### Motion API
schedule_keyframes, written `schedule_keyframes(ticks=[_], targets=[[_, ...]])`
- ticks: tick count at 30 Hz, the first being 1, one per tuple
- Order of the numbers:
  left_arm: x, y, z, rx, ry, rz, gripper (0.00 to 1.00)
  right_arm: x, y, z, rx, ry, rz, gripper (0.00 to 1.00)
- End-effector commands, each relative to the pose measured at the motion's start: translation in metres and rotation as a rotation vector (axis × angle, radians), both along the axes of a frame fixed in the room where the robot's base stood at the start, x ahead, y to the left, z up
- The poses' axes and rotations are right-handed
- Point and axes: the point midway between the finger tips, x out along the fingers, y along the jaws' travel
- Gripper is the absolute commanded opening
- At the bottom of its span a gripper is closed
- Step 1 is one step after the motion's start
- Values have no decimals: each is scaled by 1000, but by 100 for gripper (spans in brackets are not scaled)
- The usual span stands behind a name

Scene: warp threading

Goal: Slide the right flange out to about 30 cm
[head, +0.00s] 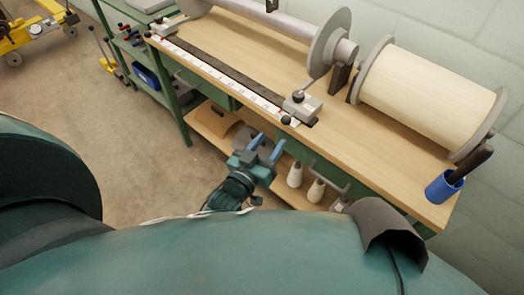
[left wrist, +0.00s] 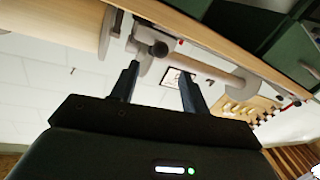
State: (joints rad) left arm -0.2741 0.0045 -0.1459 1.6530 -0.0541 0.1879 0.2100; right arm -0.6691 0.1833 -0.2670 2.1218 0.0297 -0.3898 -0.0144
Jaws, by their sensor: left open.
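The right flange (head: 328,42) is a grey disc on the right end of the grey beam tube (head: 265,28). A rod runs from it down to a grey block (head: 303,105) with a dark knob, at the right end of the white scale strip (head: 225,84). My left gripper (head: 266,145) is open and empty, in front of the bench's front edge and apart from the block. In the left wrist view, the open fingers (left wrist: 158,82) point toward the bench edge, and a dark knob (left wrist: 158,49) shows beyond them. My right gripper is not in view.
A cream roll (head: 428,88) stands at the bench's right end, near a blue cup (head: 444,186). A second block (head: 168,27) sits at the scale's left end. Pale cones (head: 295,174) stand on the lower shelf.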

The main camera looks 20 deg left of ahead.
Motion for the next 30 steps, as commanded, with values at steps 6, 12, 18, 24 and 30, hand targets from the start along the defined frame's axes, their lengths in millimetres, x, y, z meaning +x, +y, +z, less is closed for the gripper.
schedule_keyframes(ticks=[6,12,18,24,30], targets=[[-28,4,0,-2,-1,0,46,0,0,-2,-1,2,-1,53],[-33,5,1,-1,-1,0,46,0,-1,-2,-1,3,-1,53],[-33,5,1,-1,-2,0,46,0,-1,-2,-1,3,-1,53],[-33,5,1,-1,-2,0,46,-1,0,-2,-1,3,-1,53],[-59,3,-4,69,135,-32,46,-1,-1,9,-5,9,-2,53]])
